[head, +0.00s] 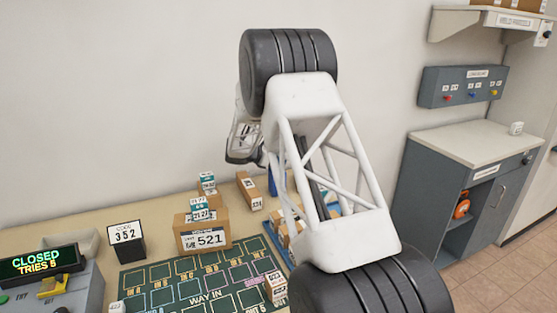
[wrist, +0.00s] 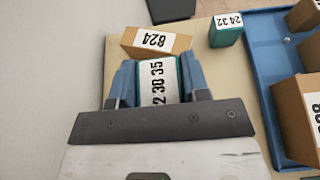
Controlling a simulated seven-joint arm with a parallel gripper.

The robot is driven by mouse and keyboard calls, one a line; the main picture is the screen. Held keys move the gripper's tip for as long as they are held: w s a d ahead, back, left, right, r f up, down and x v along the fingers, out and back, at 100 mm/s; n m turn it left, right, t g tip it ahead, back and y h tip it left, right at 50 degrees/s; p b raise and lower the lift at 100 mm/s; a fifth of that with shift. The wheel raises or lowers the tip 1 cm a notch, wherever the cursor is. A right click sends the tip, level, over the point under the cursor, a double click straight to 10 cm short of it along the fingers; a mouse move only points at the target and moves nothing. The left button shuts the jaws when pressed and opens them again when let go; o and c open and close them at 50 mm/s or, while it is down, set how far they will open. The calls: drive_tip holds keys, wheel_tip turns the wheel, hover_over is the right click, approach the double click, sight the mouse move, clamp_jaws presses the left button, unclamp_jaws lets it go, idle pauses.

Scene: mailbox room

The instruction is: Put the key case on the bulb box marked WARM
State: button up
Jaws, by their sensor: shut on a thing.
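My gripper (wrist: 158,84) is shut on a teal box (wrist: 158,66) with a white label reading about "2 30 35". In the head view my gripper (head: 243,150) is in front of the wall, left of my arm, and what it holds cannot be made out. I cannot pick out a key case by name. No label reading WARM can be read in either view. A brown carton marked 824 (wrist: 156,41) lies just beyond the held box in the wrist view. Part of the table is hidden behind my arm.
A carton marked 521 (head: 202,239) carries a small teal box (head: 200,208). Another teal box (wrist: 227,29) stands beside a blue tray (wrist: 262,70) with cartons. A dark green grid mat (head: 150,275), a black 352 block (head: 126,241) and a CLOSED display (head: 40,262) are on the table.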

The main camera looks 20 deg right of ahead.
drive_tip(key=o, duration=1)
drive_tip(key=shift+f, duration=0.1)
drive_tip(key=shift+c, duration=0.2)
drive_tip(key=shift+a+r, duration=0.1)
drive_tip(key=shift+r, duration=0.1)
drive_tip(key=v, duration=1.1)
drive_tip(key=shift+a, duration=0.4)
drive_tip(key=shift+r, duration=0.1)
